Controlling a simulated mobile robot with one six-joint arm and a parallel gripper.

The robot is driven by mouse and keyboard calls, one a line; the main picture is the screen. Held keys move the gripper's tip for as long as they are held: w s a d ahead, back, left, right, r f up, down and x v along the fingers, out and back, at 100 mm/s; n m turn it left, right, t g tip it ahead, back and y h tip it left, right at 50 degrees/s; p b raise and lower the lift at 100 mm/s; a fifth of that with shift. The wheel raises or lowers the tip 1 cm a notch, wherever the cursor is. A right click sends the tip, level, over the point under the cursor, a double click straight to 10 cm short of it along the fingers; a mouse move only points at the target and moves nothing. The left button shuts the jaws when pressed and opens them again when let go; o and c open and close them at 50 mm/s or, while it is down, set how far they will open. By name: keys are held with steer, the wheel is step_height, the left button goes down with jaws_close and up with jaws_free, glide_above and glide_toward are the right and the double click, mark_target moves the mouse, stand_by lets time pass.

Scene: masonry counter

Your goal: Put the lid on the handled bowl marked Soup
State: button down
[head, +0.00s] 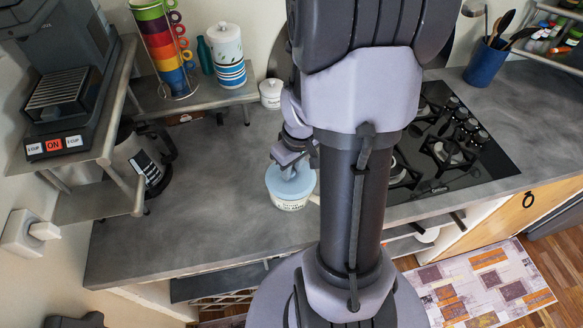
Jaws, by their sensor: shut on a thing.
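A white handled bowl (290,204) with small lettering stands on the grey counter, left of my arm; the lettering is too small to read. A pale handle stub (314,199) shows at its right, partly hidden by my arm. A light blue lid (275,182) lies over the bowl's mouth and looks level. I cannot tell from this view whether it is fully seated. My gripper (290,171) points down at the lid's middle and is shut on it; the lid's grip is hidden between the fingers.
A small white lidded pot (270,94) stands behind. A shelf (200,101) holds stacked mugs (166,50) and a canister (226,45). A coffee machine (65,100) and kettle (135,160) are left. A black hob (440,150) is right. The counter (190,225) left of the bowl is clear.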

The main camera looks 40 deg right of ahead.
steer(key=c, duration=0.7)
jaws_free()
step_height(320, 180, up, 7)
steer(key=p, duration=0.5)
jaws_close()
stand_by(0.3)
stand_by(0.8)
steer(key=shift+f, duration=0.1)
stand_by(0.4)
steer(key=shift+f+b, duration=3)
steer(key=shift+f, duration=0.25)
steer(key=shift+r, duration=0.1)
